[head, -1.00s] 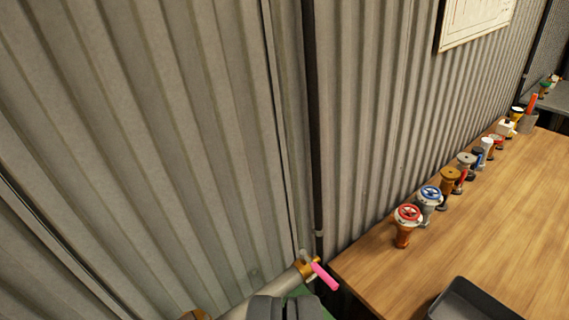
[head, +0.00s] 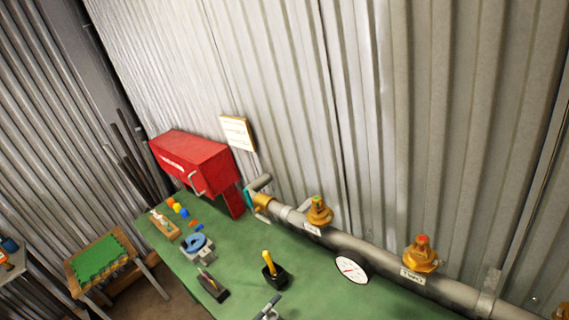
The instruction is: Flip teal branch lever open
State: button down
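A teal piece (head: 248,200), which looks like the teal branch lever, shows at the left end of the grey pipe (head: 345,243), beside a brass fitting (head: 262,202) and a grey elbow.
A red box (head: 192,160) with a handle is on the wall. Brass valves (head: 319,212) (head: 421,255) stand on the pipe.

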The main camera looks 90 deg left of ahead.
aim_at(245, 191)
jog(key=u, duration=0.15)
jog(key=k, duration=0.15)
jog(key=u, duration=1.85)
jog(key=k, duration=0.4)
jog(key=u, duration=0.3)
jog(key=i, duration=0.5)
jog(key=z, duration=0.1)
